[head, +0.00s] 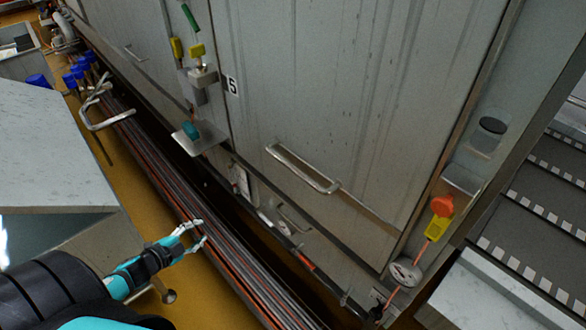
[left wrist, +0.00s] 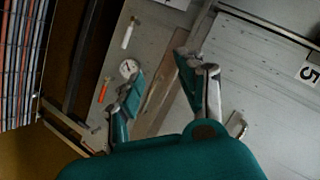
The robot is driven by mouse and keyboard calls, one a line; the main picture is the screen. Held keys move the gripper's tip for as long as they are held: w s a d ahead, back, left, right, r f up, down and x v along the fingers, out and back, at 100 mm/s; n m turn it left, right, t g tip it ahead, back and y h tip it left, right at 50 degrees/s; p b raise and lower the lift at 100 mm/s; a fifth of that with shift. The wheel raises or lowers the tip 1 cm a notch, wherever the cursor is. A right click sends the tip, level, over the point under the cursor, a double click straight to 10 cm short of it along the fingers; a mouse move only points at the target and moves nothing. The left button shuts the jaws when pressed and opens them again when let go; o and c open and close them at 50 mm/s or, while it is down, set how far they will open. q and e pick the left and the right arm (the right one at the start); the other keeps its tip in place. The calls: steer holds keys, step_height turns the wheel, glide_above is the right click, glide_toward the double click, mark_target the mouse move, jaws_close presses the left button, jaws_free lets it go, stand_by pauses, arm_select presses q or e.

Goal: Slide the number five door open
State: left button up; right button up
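The number five door (head: 330,70) is a large grey metal panel, upright and tilted in the head view. A "5" label (head: 232,86) sits at its upper left edge; a label with the same number shows at the right of the left wrist view (left wrist: 310,72). A long metal bar handle (head: 303,168) is fixed low on the panel. My left gripper (head: 196,236) is open and empty, apart from the handle, to its lower left. In the left wrist view its fingers (left wrist: 160,72) are spread in front of grey panelling. My right gripper is not in view.
A bundle of pipes or cables (head: 215,250) runs along the floor in front of the doors. A grey box (head: 55,150) stands at the left. A small shelf (head: 198,138) juts out left of the door. An orange-and-yellow tag (head: 440,212) hangs at the right.

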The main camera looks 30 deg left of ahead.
arm_select(q)
steer(key=w+d+r+m+t+h, duration=0.1)
steer(key=w+d+r+m+h, duration=0.2)
steer(key=r, duration=0.5)
steer(key=w+d+r+m+h, duration=0.15)
steer(key=r+m, duration=0.25)
steer(key=r, duration=0.4)
steer(key=m+g+h, duration=0.2)
steer(key=m+h, duration=0.4)
steer(key=m, duration=0.1)
glide_toward(293, 167)
steer(key=p+x, duration=0.1)
steer(key=x, duration=0.2)
steer(key=p+x, duration=0.1)
steer(key=x, duration=0.3)
steer(key=p+x, duration=0.1)
steer(key=x, duration=0.2)
steer(key=shift+w+f, duration=0.1)
steer(key=shift+f, duration=0.3)
steer(key=shift+c, duration=0.5)
jaws_close()
